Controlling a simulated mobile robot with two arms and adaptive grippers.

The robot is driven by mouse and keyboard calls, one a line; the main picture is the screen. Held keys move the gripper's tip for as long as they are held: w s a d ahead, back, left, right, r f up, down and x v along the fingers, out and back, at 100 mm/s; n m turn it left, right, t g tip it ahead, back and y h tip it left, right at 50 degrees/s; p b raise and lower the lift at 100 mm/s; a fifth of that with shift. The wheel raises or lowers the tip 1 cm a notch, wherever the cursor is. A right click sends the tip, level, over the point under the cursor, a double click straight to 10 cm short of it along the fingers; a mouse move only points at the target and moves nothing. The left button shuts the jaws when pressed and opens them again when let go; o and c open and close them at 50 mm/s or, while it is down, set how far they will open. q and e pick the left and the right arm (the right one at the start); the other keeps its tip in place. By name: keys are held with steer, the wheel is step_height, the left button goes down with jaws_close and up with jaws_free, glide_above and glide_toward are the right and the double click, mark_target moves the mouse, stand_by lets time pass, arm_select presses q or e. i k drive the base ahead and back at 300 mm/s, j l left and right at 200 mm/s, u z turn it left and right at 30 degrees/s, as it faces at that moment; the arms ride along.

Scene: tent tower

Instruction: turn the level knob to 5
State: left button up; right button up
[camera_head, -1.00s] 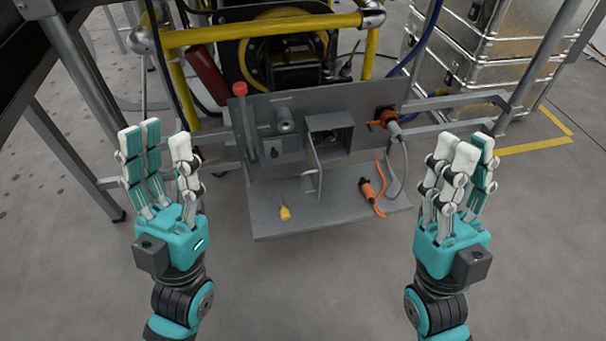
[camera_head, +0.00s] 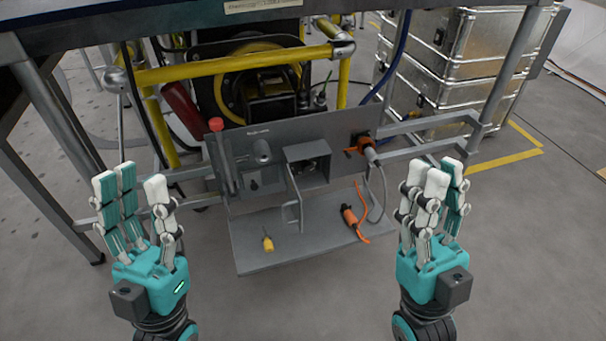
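A grey upright panel (camera_head: 325,128) stands in the middle, with a grey shelf (camera_head: 285,262) at its foot. A round grey knob (camera_head: 262,152) sticks out of the panel's left half; its markings are too small to read, and I cannot tell its setting. My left gripper (camera_head: 138,190), a teal and white hand, is open and empty, in front and left of the panel. My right gripper (camera_head: 433,182) is open and empty, in front and right of the panel. Neither touches the panel.
A red-topped rod (camera_head: 216,126) stands left of the knob. A grey box (camera_head: 308,160) with an open door (camera_head: 293,212) sits to its right. An orange connector (camera_head: 350,216), a yellow-handled tool (camera_head: 268,244) and a cabled orange plug (camera_head: 362,146) are nearby. Yellow rails (camera_head: 225,66) run behind.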

mark_target(307, 167)
steer(key=i+l, duration=0.7)
steer(key=l, duration=0.25)
